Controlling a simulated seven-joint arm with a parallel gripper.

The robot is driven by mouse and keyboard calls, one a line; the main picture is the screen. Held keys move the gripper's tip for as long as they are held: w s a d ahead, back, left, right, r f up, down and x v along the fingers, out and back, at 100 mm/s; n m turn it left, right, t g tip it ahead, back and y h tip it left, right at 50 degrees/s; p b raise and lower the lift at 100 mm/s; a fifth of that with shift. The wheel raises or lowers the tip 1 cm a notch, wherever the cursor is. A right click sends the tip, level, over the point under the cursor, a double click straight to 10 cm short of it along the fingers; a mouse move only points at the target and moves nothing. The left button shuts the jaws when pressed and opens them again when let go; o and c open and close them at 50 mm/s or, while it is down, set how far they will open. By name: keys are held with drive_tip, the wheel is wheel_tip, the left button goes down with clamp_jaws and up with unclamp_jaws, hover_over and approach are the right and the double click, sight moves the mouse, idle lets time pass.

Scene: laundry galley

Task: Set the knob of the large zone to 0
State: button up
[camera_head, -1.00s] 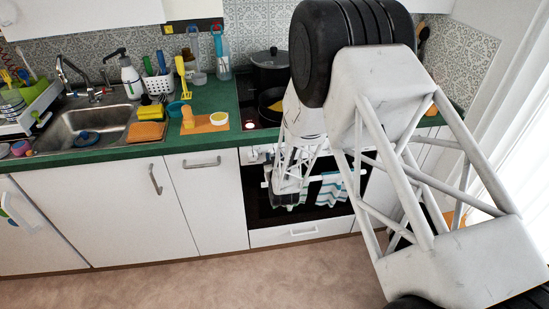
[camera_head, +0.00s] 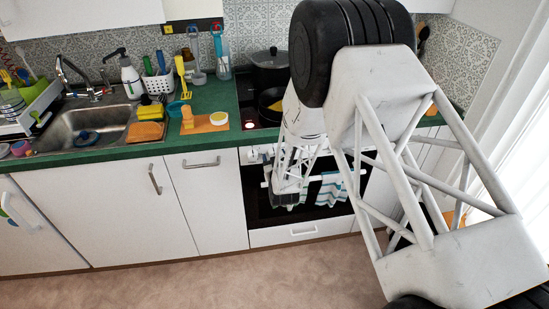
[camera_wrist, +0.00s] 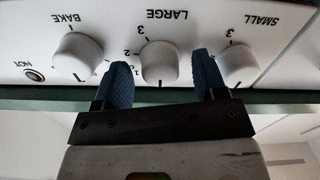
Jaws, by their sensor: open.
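The large-zone knob (camera_wrist: 160,62) is a white round knob on the white control panel, under the word LARGE in the wrist view. Numbers including 2 and 3 are printed beside it; I cannot clearly tell where it points. My gripper (camera_wrist: 161,68) is open, with one blue finger on each side of this knob. Contact cannot be told. In the head view, my arm covers much of the oven front (camera_head: 262,205), and the large knob cannot be made out there.
The BAKE knob (camera_wrist: 76,57) is close beyond the left finger, and the SMALL knob (camera_wrist: 238,65) is close to the right finger. A striped towel (camera_head: 331,188) hangs on the oven front. Pots (camera_head: 271,70) stand on the hob above. The floor in front is clear.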

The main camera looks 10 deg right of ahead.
drive_tip(key=shift+s, duration=0.1)
drive_tip(key=s, duration=0.7)
drive_tip(key=shift+s, duration=0.3)
drive_tip(key=shift+r, duration=0.15)
idle(0.4)
drive_tip(key=s+d+r+m+g, duration=0.1)
drive_tip(key=s+r+g, duration=0.3)
drive_tip(key=r, duration=0.6)
drive_tip(key=s+d+r+g, duration=0.1)
drive_tip(key=s+r+g, duration=0.25)
drive_tip(key=r, duration=0.65)
drive_tip(key=s+r+g, duration=0.2)
drive_tip(key=s+r, duration=0.2)
drive_tip(key=s, duration=0.6)
drive_tip(key=s+d+r+m+g, duration=0.1)
drive_tip(key=s+r+g, duration=0.2)
drive_tip(key=s, duration=0.8)
drive_tip(key=s+d+r+g, duration=0.1)
drive_tip(key=s+r+g, duration=0.2)
drive_tip(key=s+r, duration=0.3)
drive_tip(key=s, duration=0.5)
drive_tip(key=shift+m, duration=0.3)
